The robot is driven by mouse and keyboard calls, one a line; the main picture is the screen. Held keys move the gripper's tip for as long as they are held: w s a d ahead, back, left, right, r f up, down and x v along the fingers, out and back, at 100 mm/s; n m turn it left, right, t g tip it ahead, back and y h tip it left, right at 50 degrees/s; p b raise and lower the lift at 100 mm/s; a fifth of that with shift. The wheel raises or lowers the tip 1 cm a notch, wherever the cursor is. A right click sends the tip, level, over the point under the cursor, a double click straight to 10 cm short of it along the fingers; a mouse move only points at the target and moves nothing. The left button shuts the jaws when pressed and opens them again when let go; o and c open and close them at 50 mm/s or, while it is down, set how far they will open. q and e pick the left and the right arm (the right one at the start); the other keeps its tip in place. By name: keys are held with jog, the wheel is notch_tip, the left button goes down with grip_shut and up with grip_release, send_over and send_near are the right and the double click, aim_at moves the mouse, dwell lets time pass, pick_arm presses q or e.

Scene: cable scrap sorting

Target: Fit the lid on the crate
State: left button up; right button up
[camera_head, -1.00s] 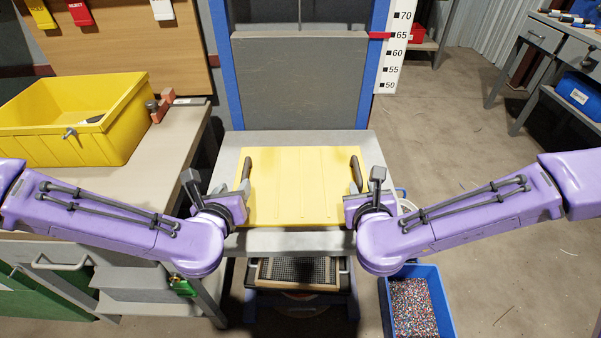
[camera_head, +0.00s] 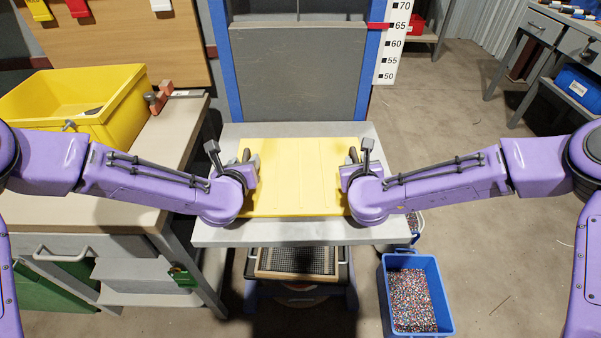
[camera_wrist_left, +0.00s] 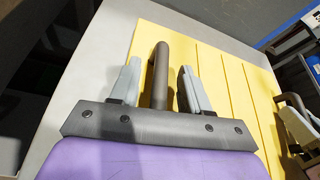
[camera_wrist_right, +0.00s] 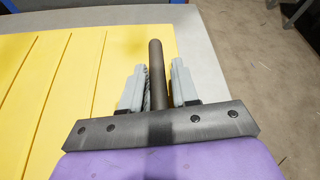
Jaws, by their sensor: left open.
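The yellow lid (camera_head: 297,185) is a flat ribbed panel lying on the grey table (camera_head: 290,236), with a dark upright handle at each side. My left gripper (camera_head: 251,168) is at the lid's left side. In the left wrist view its open fingers stand either side of the left handle (camera_wrist_left: 160,75), with gaps. My right gripper (camera_head: 352,172) is at the lid's right side. In the right wrist view its fingers straddle the right handle (camera_wrist_right: 156,70) more closely; whether they touch it is unclear. An open-topped yellow crate (camera_head: 120,115) stands on the left bench.
The bench (camera_head: 185,130) on the left carries a small red clamp-like item (camera_head: 158,98). A grey panel in a blue frame (camera_head: 298,75) stands behind the table. A blue bin of granules (camera_head: 446,315) is on the floor at right. Open floor lies further right.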

pick_arm(q)
jog(key=c, duration=0.4)
pick_arm(e)
jog(key=c, duration=0.4)
pick_arm(q)
grip_shut()
pick_arm(e)
grip_shut()
